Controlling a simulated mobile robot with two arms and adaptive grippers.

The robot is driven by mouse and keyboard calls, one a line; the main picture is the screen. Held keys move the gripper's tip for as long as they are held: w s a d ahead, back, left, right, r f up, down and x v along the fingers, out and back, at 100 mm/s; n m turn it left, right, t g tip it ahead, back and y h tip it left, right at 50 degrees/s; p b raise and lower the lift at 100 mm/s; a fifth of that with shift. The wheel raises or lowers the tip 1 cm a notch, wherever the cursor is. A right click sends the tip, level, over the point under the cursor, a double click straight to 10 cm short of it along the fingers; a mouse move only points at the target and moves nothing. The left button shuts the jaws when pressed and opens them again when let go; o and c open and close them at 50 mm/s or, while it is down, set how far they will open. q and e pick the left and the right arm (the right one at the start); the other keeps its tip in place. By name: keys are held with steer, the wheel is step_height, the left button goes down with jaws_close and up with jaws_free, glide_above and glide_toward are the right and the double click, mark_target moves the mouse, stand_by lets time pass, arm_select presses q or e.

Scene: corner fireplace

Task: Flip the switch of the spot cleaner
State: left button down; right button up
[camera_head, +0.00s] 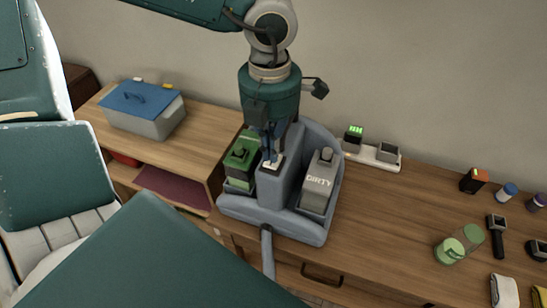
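The spot cleaner (289,217) is a blue-grey machine on the wooden cabinet, with a green tank on its left (242,159) and a grey tank marked DIRTY on its right (319,181). A small white switch (276,164) sits on top of its middle column. My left gripper (268,155) points down from above, with its narrow dark fingertips close together at the switch. They partly cover it, and I cannot tell whether they touch it. Its fingers look shut with nothing between them. My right gripper is not in view.
A grey box with a blue lid (143,108) stands at the left. A white charger base (371,157) is behind the cleaner. Green-lidded jar (459,244), bottle (506,193) and small tools stand at the right. A hose (268,255) hangs in front. Bare wood lies right of the cleaner.

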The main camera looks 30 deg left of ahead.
mark_target(271, 164)
arm_select(q)
steer(key=shift+f+b, duration=1.15)
steer(key=shift+b, duration=0.35)
stand_by(1.0)
steer(key=shift+s, duration=0.1)
steer(key=shift+w+r+p, duration=0.2)
steer(key=shift+r+p, duration=0.2)
steer(key=shift+r, duration=0.45)
steer(key=shift+s+r+p, duration=0.1)
steer(key=shift+r+p, duration=0.9)
steer(key=shift+r, duration=1.7)
